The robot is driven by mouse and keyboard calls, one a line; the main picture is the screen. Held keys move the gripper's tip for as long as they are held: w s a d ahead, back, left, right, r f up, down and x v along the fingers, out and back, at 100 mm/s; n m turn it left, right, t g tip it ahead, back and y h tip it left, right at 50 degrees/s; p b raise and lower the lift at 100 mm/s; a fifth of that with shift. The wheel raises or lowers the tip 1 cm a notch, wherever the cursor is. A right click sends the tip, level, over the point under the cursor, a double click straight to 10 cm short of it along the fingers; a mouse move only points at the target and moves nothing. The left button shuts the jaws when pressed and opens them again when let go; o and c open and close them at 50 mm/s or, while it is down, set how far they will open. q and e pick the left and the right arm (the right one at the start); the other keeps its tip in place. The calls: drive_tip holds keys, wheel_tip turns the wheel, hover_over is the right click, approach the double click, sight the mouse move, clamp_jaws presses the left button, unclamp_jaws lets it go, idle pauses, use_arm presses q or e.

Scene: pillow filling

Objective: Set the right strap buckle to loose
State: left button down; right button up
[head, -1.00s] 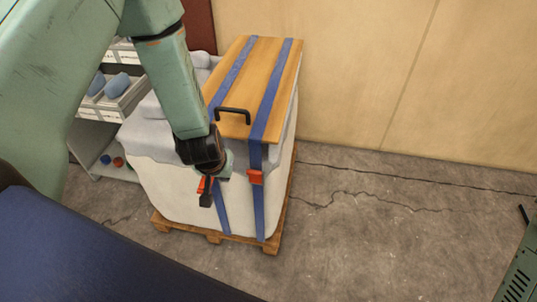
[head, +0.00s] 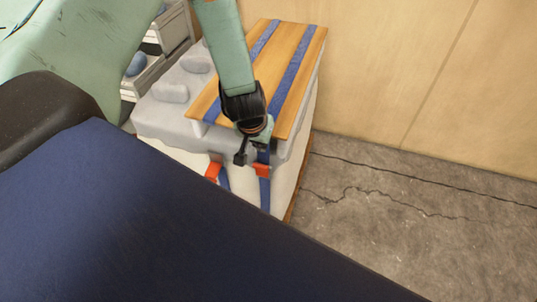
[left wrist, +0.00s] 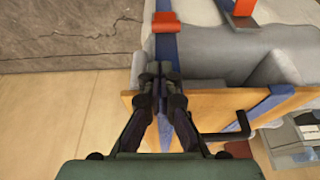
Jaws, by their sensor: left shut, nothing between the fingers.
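A pale grey sack (head: 160,118) stands under a wooden board with two blue straps running over it and down the front. The right strap (head: 265,190) carries a red buckle (head: 262,170), which also shows in the left wrist view (left wrist: 166,22). The left strap has another red buckle (head: 213,171), partly visible in the left wrist view (left wrist: 244,5). My left gripper (head: 241,158) is shut and empty, above and slightly left of the right buckle. In the left wrist view its fingertips (left wrist: 160,70) overlie the right strap, apart from the buckle. My right gripper is not in view.
A pallet edge (head: 291,207) shows at the sack's base. A shelf with bins (head: 150,75) stands left behind. Cracked floor (head: 390,225) is clear at right, before a wooden wall.

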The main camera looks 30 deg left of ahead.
use_arm(q)
drive_tip(key=b+x, duration=0.3)
drive_tip(key=x, duration=0.6)
drive_tip(key=shift+a, duration=0.1)
drive_tip(key=shift+w+a+f, duration=0.1)
drive_tip(key=shift+a+f, duration=0.1)
drive_tip(key=shift+f, duration=0.35)
drive_tip(key=shift+d+r, duration=0.1)
drive_tip(key=shift+d, duration=0.15)
drive_tip(key=shift+w+a+b, duration=0.1)
drive_tip(key=shift+a+b, duration=0.1)
drive_tip(key=shift+b, duration=0.15)
